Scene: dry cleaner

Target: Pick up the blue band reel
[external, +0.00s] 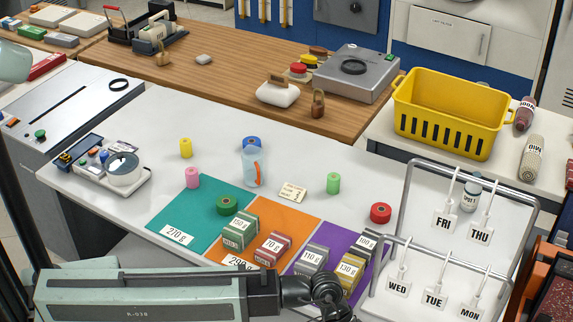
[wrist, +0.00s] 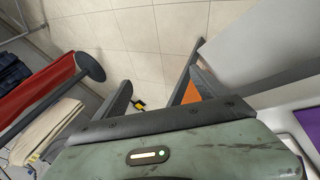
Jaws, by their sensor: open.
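The blue band reel (external: 252,142) is on the white counter in the external view, at the back centre. A translucent bottle (external: 255,168) with an orange mark stands in front of it and hides its lower part. My gripper (wrist: 158,84) is open in the wrist view, with nothing between its fingers and tiled floor beyond. In the external view my arm lies along the bottom edge, well in front of the reel; the fingers cannot be made out there. The reel is not in the wrist view.
A green reel (external: 228,205) lies on the teal mat (external: 180,218), and a red reel (external: 381,213) lies right. Pink (external: 193,178), yellow (external: 186,147) and light green (external: 333,183) spools stand nearby. Labelled blocks fill the front mats. A tag rack (external: 410,170) stands right.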

